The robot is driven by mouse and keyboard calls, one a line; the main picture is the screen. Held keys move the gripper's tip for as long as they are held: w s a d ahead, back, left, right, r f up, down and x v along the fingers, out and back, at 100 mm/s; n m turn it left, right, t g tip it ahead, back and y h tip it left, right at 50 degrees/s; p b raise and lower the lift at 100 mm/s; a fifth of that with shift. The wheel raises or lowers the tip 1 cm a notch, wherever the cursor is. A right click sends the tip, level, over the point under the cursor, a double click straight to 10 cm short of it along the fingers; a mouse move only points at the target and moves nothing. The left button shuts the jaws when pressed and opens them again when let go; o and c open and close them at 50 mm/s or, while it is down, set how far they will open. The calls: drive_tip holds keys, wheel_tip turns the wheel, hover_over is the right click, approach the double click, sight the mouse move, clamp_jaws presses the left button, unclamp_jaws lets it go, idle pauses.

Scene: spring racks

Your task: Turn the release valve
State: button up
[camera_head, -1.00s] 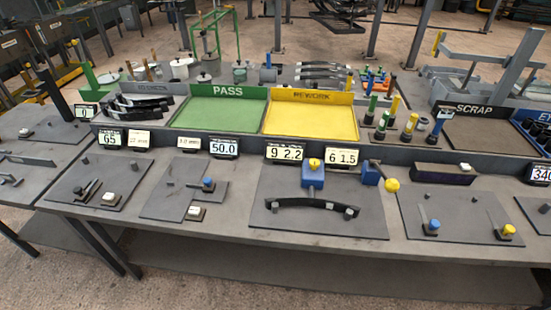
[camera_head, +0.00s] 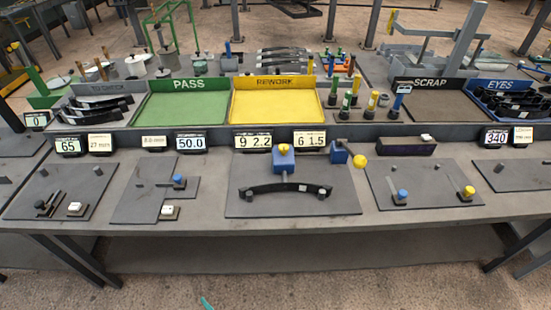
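No part is clearly marked as the release valve, so I cannot tell which it is. On the middle plate, a blue block (camera_head: 284,162) with a yellow knob (camera_head: 283,149) stands behind a curved black leaf spring (camera_head: 285,187). To its right, a round yellow knob (camera_head: 360,161) sits beside another blue block (camera_head: 339,153). The right plate (camera_head: 430,180) has a blue-capped lever (camera_head: 402,194) and a yellow-capped lever (camera_head: 468,191). A blue-capped lever (camera_head: 179,181) is on the left plate. My gripper is not in view.
A green PASS tray (camera_head: 182,107), a yellow REWORK tray (camera_head: 273,106) and a dark SCRAP tray (camera_head: 435,106) line the back. Number displays (camera_head: 191,141) stand before them. Floor is open before the bench (camera_head: 250,225). A small unclear teal shape (camera_head: 206,303) shows at the bottom edge.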

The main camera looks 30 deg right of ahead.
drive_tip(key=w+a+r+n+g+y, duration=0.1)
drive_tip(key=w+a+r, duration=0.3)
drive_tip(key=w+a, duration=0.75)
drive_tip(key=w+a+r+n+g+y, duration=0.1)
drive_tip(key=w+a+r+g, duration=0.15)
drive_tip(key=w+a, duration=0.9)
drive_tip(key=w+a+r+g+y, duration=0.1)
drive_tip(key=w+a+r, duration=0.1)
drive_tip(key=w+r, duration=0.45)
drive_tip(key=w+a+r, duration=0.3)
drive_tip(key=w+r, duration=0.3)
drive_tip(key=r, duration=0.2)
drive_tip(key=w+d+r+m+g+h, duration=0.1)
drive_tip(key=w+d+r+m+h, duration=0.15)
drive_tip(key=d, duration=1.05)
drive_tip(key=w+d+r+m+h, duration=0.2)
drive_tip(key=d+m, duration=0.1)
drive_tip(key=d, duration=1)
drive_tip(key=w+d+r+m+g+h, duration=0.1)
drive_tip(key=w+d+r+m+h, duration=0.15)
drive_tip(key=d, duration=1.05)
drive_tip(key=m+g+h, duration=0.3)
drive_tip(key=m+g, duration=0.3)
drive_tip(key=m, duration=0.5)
approach(284, 147)
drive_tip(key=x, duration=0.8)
